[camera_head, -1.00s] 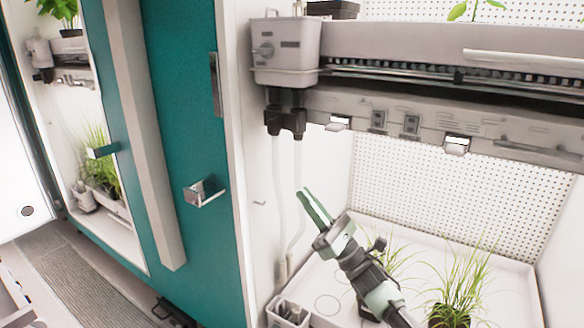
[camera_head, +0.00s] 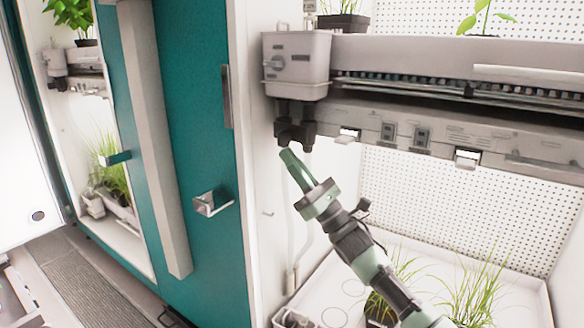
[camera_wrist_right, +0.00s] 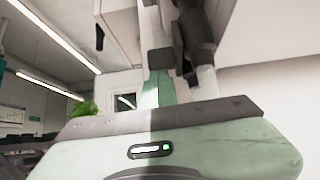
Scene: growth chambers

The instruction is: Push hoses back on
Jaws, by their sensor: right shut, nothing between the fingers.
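Two pale translucent hoses hang below the dark twin fitting (camera_head: 295,133) under a grey box (camera_head: 297,66) on the chamber's left side. In the head view, one hose (camera_head: 291,235) shows beside my right gripper, and their upper parts are partly hidden behind it. My right gripper (camera_head: 289,157) is shut and empty, its tips pointing up just below the fitting; I cannot tell whether they touch it. In the right wrist view, the dark fitting (camera_wrist_right: 194,38) and a pale hose end (camera_wrist_right: 207,82) under it stand just right of the green fingers. My left gripper is not in view.
A grey shelf beam (camera_head: 450,82) runs right from the box. Below it is a white tray (camera_head: 500,262) with potted grass (camera_head: 478,295). A teal door (camera_head: 195,130) with a protruding handle (camera_head: 211,203) stands left. Between beam and tray is open room.

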